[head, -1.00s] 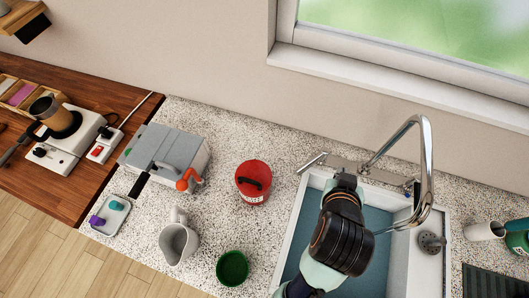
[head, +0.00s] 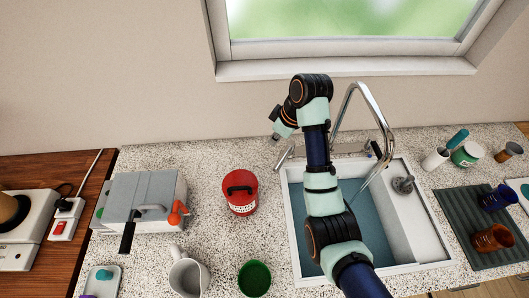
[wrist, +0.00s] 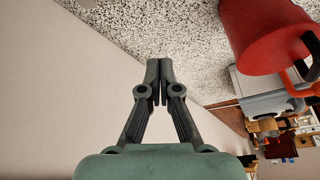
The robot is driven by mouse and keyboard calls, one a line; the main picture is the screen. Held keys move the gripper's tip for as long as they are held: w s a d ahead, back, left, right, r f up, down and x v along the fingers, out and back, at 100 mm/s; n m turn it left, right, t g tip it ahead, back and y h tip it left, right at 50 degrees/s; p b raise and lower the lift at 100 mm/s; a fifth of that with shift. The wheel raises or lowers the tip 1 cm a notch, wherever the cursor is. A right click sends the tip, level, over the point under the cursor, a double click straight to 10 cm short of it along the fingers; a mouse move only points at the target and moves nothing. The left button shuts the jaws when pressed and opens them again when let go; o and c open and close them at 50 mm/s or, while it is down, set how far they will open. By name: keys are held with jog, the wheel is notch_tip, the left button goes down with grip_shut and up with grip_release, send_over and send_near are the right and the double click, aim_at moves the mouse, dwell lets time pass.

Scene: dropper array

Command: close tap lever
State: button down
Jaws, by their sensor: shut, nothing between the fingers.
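The silver tap (head: 378,112) stands behind the sink, its tall spout arching over the basin. Its lever (head: 284,156) sticks out at the left end of the tap base, pointing towards the front left. My gripper (head: 273,139) is behind and slightly left of the lever in the head view, close to it; I cannot tell whether they touch. In the wrist view my gripper (wrist: 159,64) has its fingers together and nothing between them. The lever does not show in the wrist view. My arm hides part of the tap base and sink.
The white-rimmed sink (head: 297,232) lies under my arm. A red canister (head: 241,204) stands left of it; it also shows in the wrist view (wrist: 262,30). The wall is close behind.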

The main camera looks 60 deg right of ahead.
aim_at(284, 157)
notch_tip(284, 157, down, 9)
jog(key=shift+w+f+b, duration=0.15)
jog(key=shift+b, duration=0.4)
jog(key=shift+s+f, duration=0.2)
jog(key=shift+s, duration=0.25)
